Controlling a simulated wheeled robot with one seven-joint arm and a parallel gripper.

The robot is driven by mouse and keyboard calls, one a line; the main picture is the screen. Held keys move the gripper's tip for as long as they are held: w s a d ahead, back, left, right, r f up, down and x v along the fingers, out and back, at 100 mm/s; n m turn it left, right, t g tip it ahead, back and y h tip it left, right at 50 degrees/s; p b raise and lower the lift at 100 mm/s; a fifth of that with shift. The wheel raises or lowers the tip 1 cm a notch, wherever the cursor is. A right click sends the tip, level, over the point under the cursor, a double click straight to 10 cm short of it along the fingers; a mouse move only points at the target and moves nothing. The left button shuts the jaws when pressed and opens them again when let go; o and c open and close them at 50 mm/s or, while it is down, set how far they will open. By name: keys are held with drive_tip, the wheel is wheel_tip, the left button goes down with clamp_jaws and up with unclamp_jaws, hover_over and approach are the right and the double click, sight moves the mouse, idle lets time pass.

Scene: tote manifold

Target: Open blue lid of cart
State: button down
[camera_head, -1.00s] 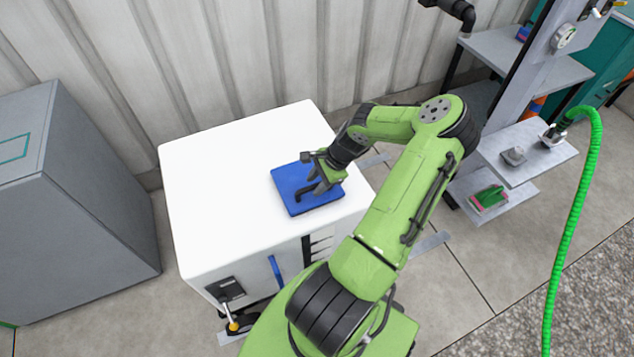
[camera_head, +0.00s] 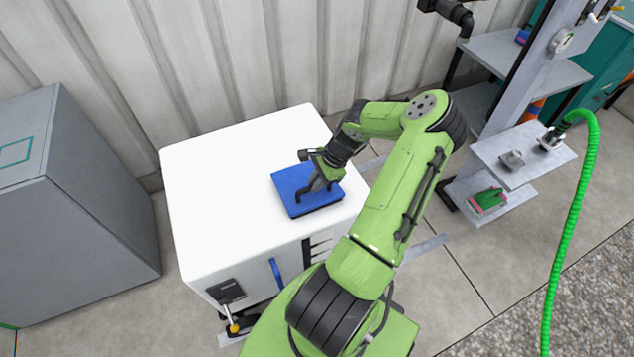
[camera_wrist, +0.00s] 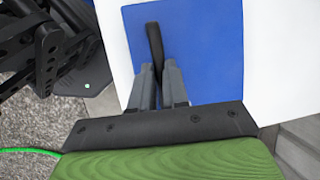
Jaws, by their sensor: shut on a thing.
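The blue lid (camera_head: 287,185) is a flat square panel on the white top of the cart (camera_head: 215,165). Its near edge shows a dark line beneath it, and I cannot tell whether it is raised. My gripper (camera_head: 308,192) is above the lid, with its fingers pointing down at it. In the wrist view, my gripper (camera_wrist: 161,72) is shut on the black handle (camera_wrist: 154,40) on the blue lid (camera_wrist: 200,40). The fingers hide the handle's lower part.
A grey cabinet (camera_head: 75,210) stands to the left. A shelf unit (camera_head: 520,150) and a green hose (camera_head: 575,220) are to the right. A corrugated wall (camera_head: 250,60) is behind the cart. A blue handle (camera_head: 276,272) is on the cart's front.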

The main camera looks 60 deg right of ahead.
drive_tip(key=w+d+r+p, duration=0.1)
drive_tip(key=w+d+r, duration=0.2)
drive_tip(key=w, duration=0.4)
drive_tip(key=w+d+r+p, duration=0.1)
drive_tip(key=w+d+r, duration=0.3)
drive_tip(key=w+d, duration=0.2)
drive_tip(key=shift+w+r+g, duration=0.15)
drive_tip(key=shift+w+g, duration=0.25)
drive_tip(key=shift+w, duration=0.75)
drive_tip(key=c, duration=1.1)
unclamp_jaws()
drive_tip(key=shift+w+d+r, duration=0.1)
drive_tip(key=shift+w, duration=0.05)
drive_tip(key=shift+r, duration=0.1)
